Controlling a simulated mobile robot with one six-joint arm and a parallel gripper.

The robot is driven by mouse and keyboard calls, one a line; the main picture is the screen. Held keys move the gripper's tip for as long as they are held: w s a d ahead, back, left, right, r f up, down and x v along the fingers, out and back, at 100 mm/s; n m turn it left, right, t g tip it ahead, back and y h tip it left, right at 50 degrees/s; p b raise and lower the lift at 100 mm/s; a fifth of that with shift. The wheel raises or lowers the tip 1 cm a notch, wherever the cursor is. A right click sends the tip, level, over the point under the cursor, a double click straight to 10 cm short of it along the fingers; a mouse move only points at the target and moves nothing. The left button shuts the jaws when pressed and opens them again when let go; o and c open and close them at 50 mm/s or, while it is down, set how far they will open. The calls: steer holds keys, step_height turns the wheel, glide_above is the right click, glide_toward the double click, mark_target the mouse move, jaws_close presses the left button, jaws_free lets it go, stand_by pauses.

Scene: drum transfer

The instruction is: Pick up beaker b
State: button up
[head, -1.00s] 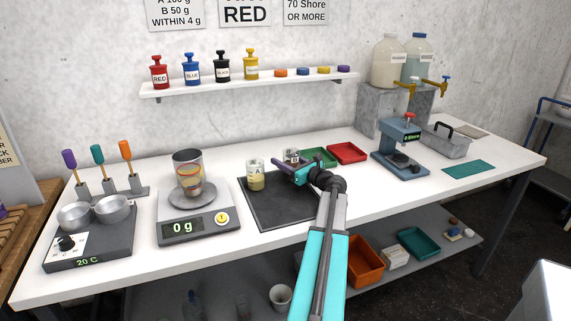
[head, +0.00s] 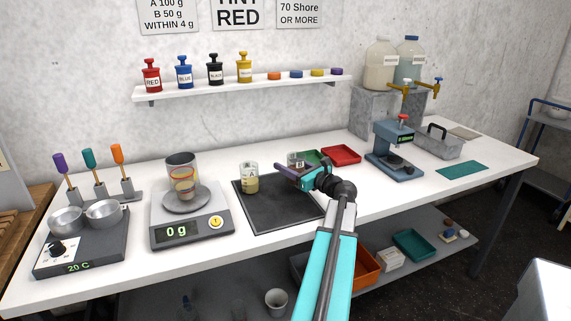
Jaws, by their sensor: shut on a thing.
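Beaker b (head: 296,158) is a small clear beaker at the back right of the dark mat (head: 275,216), in front of the green tray. My gripper (head: 289,170), with purple fingers, is shut on it. The fingers cover its lower part, so I cannot tell whether its base touches the mat or is lifted. Beaker A (head: 250,184), holding a yellowish content, stands apart to the left on the mat.
A scale (head: 190,232) reading 0 g bears a large clear container (head: 181,162) at left. The green tray (head: 318,155) and red tray (head: 341,155) lie close behind beaker b. A blue-grey tester (head: 393,145) stands right.

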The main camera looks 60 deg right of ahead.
mark_target(297, 170)
steer(key=shift+w+a+r+b+v, duration=0.15)
steer(key=shift+a+v, duration=0.2)
steer(key=shift+v, duration=1.1)
steer(key=shift+a+r+b+v, duration=0.15)
steer(key=shift+a+v, duration=0.15)
steer(key=shift+v, duration=1.15)
steer(key=shift+w+a+r+b+v, duration=0.15)
steer(key=shift+a+v, duration=0.2)
steer(key=shift+v, duration=1.15)
steer(key=shift+s, duration=0.1)
steer(key=shift+r, duration=0.15)
